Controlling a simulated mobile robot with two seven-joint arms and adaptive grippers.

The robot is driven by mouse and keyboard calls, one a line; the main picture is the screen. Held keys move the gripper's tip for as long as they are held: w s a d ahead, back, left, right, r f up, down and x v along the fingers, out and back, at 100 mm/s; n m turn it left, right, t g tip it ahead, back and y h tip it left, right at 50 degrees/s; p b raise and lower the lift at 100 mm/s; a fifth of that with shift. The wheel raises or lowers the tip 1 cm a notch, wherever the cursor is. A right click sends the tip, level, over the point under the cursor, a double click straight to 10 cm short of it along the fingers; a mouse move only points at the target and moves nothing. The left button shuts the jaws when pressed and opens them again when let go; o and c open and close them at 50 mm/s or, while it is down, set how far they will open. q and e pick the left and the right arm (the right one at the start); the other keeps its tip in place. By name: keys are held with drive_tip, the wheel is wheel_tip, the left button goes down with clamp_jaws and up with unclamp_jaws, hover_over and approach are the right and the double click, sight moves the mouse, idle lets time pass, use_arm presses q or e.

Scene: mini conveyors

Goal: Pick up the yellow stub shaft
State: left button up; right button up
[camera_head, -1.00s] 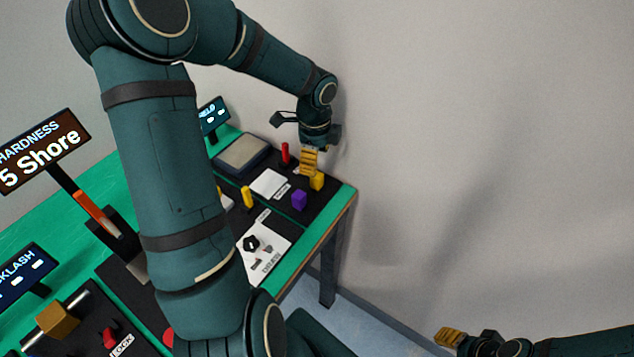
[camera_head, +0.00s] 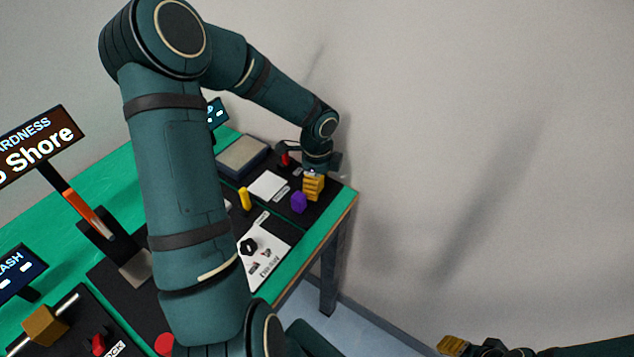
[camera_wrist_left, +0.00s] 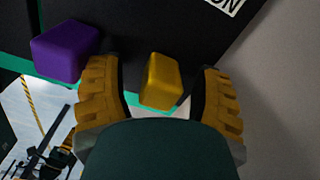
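A short, block-like yellow piece (camera_wrist_left: 161,82), which looks like the yellow stub shaft, stands between the fingers of my left gripper (camera_wrist_left: 158,72) in the left wrist view. The fingers are apart, with a gap on each side of the piece. In the head view, my left gripper (camera_head: 313,187) is low over the table's far right corner and hides this piece. A purple block (camera_wrist_left: 66,51) stands just outside one finger; it also shows in the head view (camera_head: 299,202). My right gripper (camera_head: 453,345) is partly in view at the bottom right, away from the table.
A taller yellow peg (camera_head: 245,198) and a red peg (camera_head: 285,159) stand on the dark mat. A white plate (camera_head: 268,185), a grey pad (camera_head: 242,156) and a white panel with a black knob (camera_head: 249,246) lie nearby. The green table's edge (camera_head: 335,213) is close on the right.

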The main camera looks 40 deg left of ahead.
use_arm(q)
clamp_jaws()
